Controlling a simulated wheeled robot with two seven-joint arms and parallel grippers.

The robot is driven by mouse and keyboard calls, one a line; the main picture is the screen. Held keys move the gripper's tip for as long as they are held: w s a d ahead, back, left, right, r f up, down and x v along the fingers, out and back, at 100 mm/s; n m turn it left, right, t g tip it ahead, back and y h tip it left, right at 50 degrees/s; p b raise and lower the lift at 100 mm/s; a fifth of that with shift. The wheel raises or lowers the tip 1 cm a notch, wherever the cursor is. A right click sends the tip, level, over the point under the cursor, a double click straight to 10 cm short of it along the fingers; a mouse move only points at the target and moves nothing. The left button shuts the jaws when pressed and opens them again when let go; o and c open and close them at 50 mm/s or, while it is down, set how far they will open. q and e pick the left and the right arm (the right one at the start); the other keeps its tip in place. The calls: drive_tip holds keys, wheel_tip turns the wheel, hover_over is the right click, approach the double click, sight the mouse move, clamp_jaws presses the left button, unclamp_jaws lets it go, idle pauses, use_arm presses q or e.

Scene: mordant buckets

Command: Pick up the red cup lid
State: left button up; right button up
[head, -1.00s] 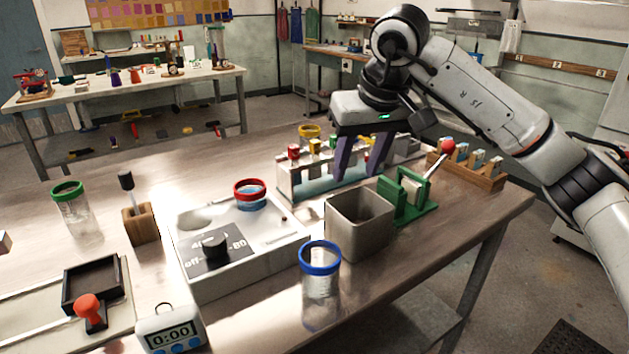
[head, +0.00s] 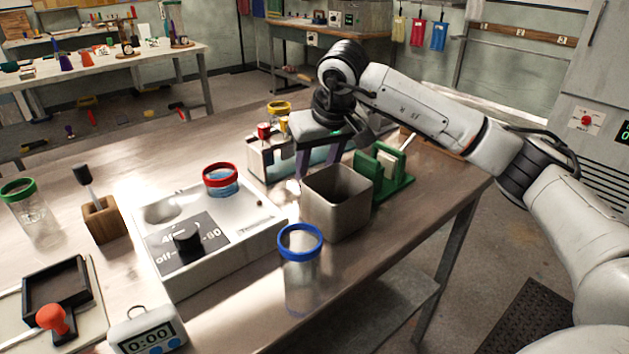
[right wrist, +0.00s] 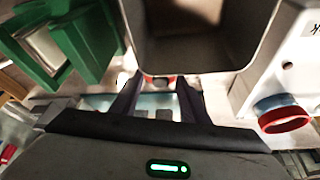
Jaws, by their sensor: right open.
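A cup with a red ring-shaped lid (head: 220,170) and blue contents sits in the white bath unit (head: 262,222). In the right wrist view this red lid (right wrist: 284,120) is at the right, outside the fingers. My right gripper (head: 318,163) is open, pointing down over the rack of small bottles, behind the metal bin and to the right of the red-lidded cup. In the right wrist view its fingers (right wrist: 156,88) are apart with nothing held between them; the rack shows below. My left gripper is not in view.
A square metal bin (head: 337,210) stands just in front of my right gripper. A green stand (head: 385,178) is right of it. The bottle rack (head: 260,163) is behind. A blue-rimmed jar (head: 300,265) stands in front, a green-lidded jar (head: 30,212) at left.

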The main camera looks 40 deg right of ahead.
clamp_jaws()
idle(0.3)
